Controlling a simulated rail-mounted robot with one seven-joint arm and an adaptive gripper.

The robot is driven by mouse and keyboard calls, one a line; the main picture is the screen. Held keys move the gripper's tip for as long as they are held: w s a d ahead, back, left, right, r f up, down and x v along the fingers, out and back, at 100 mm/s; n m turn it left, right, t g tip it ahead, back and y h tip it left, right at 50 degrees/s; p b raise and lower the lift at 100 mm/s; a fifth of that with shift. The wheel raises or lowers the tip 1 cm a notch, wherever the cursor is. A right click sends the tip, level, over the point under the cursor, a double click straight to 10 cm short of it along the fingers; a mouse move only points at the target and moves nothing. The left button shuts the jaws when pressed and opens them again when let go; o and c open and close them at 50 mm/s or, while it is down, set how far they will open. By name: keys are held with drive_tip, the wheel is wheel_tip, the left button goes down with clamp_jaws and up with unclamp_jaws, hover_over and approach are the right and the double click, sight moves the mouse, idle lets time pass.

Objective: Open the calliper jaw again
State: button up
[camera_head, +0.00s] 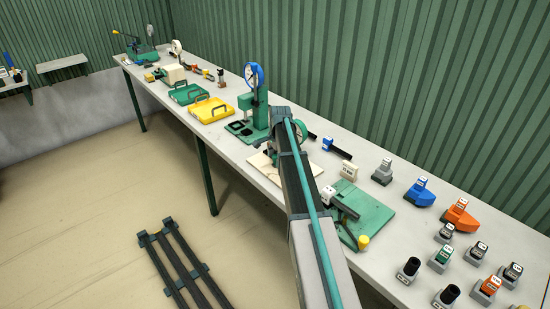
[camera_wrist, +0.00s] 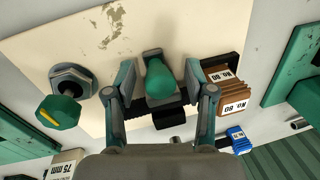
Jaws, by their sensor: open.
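In the wrist view, a green rounded handle (camera_wrist: 160,82) stands over a black toothed or ribbed part on a stained cream board (camera_wrist: 70,45). I take this to be the calliper's moving jaw, but its jaw gap cannot be made out. My gripper (camera_wrist: 158,88) is open, with one finger on each side of the handle. Gaps show between the fingers and the handle. In the head view, the cream board (camera_head: 259,163) lies on the bench, and my arm hides most of what is on it.
A dark green knob (camera_wrist: 58,112) with a yellow mark sits left of my gripper. Brown blocks marked "No. 80" (camera_wrist: 228,88) stand close to the right finger. A green press (camera_head: 255,105) stands behind the board, and a green plate (camera_head: 368,210) lies in front.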

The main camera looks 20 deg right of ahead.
sight(267, 169)
clamp_jaws()
drive_tip(key=shift+s+a, duration=0.25)
drive_tip(key=shift+a, duration=0.6)
drive_tip(key=shift+s+a, duration=0.25)
drive_tip(key=shift+a, duration=0.6)
unclamp_jaws()
drive_tip(key=shift+a, duration=0.15)
drive_tip(key=shift+r, duration=0.1)
